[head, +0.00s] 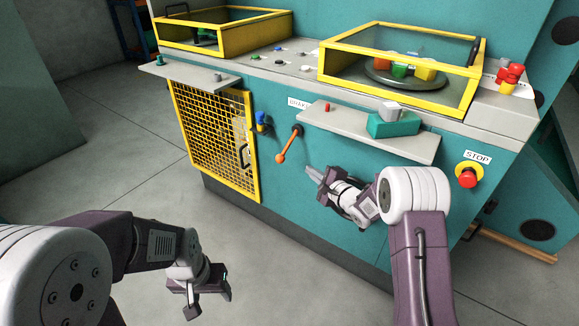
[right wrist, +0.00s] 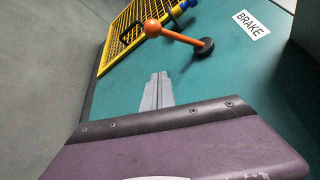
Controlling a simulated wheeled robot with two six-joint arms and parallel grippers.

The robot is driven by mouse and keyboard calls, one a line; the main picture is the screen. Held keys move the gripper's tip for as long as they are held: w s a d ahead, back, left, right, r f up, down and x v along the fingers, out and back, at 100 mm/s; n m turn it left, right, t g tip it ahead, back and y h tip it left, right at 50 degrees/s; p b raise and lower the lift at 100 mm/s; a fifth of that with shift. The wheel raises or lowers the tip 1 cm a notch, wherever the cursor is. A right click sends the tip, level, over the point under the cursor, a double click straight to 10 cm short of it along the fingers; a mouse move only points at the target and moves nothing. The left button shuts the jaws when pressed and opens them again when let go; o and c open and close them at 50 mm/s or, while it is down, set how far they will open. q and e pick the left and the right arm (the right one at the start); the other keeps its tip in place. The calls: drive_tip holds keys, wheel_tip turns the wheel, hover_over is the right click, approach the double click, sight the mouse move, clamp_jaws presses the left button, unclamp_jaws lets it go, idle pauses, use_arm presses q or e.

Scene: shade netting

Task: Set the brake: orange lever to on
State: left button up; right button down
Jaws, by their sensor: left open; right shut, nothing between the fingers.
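The orange lever (head: 288,146) sits on the teal front panel, under the grey shelf. It slants from a dark pivot at upper right down to an orange knob at lower left. In the right wrist view the orange lever (right wrist: 178,35) and the BRAKE label (right wrist: 251,24) show whole. My right gripper (head: 308,170) is shut and empty, to the right of and below the lever knob, apart from it. My left gripper (head: 192,300) is open and empty, low over the floor, far from the lever.
A grey shelf (head: 350,133) with a teal block juts out above the lever. A yellow mesh door (head: 215,140) and a blue knob (head: 262,120) are to its left. A red STOP button (head: 468,174) is to the right. The floor in front is clear.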

sight(288, 147)
drive_tip(key=shift+s+r, duration=0.1)
drive_tip(key=shift+r, duration=0.1)
drive_tip(key=f+p+x, duration=0.1)
drive_tip(key=x, duration=0.9)
drive_tip(key=s+a+r, duration=0.2)
drive_tip(key=shift+s+a+r+b, duration=0.2)
drive_tip(key=shift+s+a+b, duration=0.1)
drive_tip(key=shift+b, duration=0.1)
